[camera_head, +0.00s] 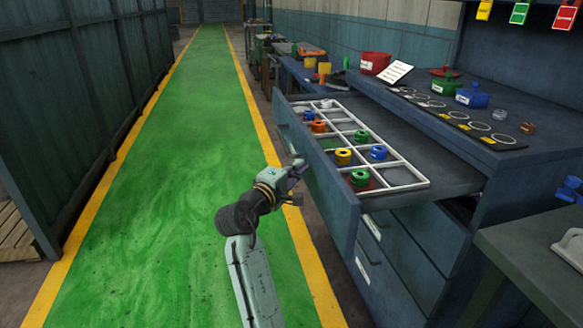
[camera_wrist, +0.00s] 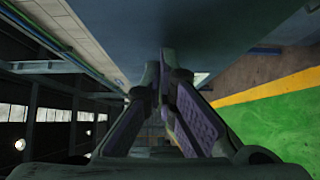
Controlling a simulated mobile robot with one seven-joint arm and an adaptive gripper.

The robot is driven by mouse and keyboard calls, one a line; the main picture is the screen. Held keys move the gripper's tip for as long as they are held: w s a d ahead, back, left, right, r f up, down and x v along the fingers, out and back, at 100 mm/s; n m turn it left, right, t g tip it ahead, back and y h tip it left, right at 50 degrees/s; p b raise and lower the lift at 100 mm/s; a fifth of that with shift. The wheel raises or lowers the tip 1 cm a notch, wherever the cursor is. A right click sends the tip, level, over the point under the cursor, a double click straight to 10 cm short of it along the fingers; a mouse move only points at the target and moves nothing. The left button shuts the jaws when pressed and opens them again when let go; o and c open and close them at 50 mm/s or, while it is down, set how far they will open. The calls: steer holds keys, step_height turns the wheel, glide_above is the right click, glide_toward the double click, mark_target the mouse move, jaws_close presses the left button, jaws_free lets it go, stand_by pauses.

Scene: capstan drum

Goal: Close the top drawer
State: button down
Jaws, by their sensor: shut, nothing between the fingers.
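The top drawer (camera_head: 326,172) of the blue-grey cabinet (camera_head: 500,185) is pulled out towards the green walkway. A white divider grid (camera_head: 408,185) lies in it, with several coloured ring-shaped parts in its cells. My gripper (camera_head: 298,168) is at the outer face of the drawer front, near its middle. In the wrist view, my gripper (camera_wrist: 163,62) has its fingers together with nothing between them. The fingertips are close to the blue drawer front (camera_wrist: 215,25); I cannot tell whether they touch it.
Closed lower drawers (camera_head: 378,262) sit below. A grey table (camera_head: 535,250) stands at right. The green walkway (camera_head: 170,200) is clear.

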mark_target(410, 153)
steer(key=w+d+p, duration=0.2)
steer(key=w+d, duration=0.1)
steer(key=d, duration=0.7)
steer(key=w+d+p, duration=0.2)
steer(key=d, duration=0.9)
steer(key=w+d+p, duration=0.2)
steer(key=w+d, duration=0.1)
steer(key=d, duration=0.8)
steer(key=shift+w+d+r+p, duration=0.1)
steer(key=shift+w+d+p, duration=0.05)
steer(key=shift+w+p, duration=0.15)
